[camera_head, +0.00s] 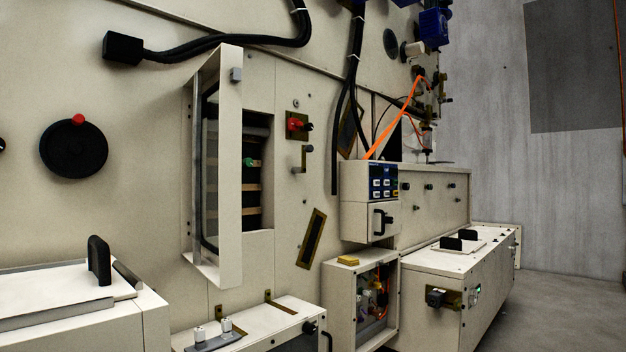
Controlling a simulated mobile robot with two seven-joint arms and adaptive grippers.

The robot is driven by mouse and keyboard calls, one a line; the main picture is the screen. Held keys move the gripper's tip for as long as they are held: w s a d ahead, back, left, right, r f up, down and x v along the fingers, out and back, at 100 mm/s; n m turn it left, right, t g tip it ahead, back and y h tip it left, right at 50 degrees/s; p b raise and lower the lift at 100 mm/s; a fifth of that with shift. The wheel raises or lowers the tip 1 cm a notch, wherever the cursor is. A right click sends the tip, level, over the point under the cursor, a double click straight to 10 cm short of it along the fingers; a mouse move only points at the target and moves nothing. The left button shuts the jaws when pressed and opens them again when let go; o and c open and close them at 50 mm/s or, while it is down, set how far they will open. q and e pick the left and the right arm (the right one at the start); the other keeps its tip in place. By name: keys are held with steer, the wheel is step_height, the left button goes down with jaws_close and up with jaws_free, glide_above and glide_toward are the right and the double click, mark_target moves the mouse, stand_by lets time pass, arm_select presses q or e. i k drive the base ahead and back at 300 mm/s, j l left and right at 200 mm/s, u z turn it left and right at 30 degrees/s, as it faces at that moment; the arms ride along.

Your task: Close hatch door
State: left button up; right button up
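A tall cream hatch door (230,185) stands open at the left centre, swung out from the machine wall. A dark seal runs along its inner side at the left. A grey latch block (236,75) sits near its top edge. To the right of the door, the hatch opening (258,215) shows a dark inside with several pale horizontal bars and a small green part. The door hides the left part of the opening. Neither of my grippers is in view, so nothing is seen touching the door.
A red switch (294,124) and a grey handle (309,149) sit right of the opening. A control box (383,183) juts out further right, above an open cabinet (340,300) with wires. Low cream units (70,310) stand in front. Grey floor (560,315) is clear at right.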

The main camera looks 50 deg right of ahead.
mark_target(222, 72)
steer(key=j+z, duration=0.15)
steer(key=z, duration=0.2)
steer(key=j+z, duration=0.1)
steer(key=z, duration=0.25)
steer(key=k+j+z, duration=0.1)
steer(key=z, duration=0.2)
